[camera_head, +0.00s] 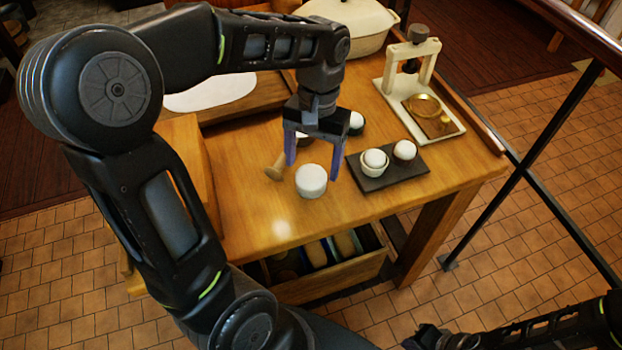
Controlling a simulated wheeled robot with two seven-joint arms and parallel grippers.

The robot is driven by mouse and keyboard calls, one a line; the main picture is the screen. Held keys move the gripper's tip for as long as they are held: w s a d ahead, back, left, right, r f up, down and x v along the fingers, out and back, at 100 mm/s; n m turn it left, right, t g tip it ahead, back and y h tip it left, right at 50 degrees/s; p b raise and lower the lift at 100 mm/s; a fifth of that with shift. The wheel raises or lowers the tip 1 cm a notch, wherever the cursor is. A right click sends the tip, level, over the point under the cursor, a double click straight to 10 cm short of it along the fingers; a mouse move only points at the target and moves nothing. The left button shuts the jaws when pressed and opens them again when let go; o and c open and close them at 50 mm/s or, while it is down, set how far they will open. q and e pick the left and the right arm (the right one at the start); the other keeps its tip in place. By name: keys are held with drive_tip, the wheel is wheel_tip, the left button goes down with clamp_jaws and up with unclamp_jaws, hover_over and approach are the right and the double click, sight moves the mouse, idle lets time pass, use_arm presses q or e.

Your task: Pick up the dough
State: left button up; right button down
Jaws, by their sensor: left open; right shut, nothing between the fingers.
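My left gripper (313,168) is open and points down over the table. Its two purple fingers are apart, with nothing held between them. A white, round-topped lump (311,182), which may be the dough or a small pot, sits on the table just below and in front of the fingers. I cannot tell for certain which is the dough. My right gripper (424,338) is shut and empty at the bottom edge, away from the table.
A white press (416,85) stands back right, a cream lidded pot (352,20) at the back. An open drawer (322,281) shows below the table's front edge.

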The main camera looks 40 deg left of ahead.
sight(311, 183)
use_arm(q)
drive_tip(key=shift+s+f+p, duration=0.2)
drive_tip(key=shift+f+p, duration=0.1)
drive_tip(key=shift+f, duration=2.35)
drive_tip(key=c, duration=1.3)
drive_tip(key=shift+r, duration=0.1)
wheel_tip(311, 183, up, 10)
drive_tip(key=shift+f, duration=0.1)
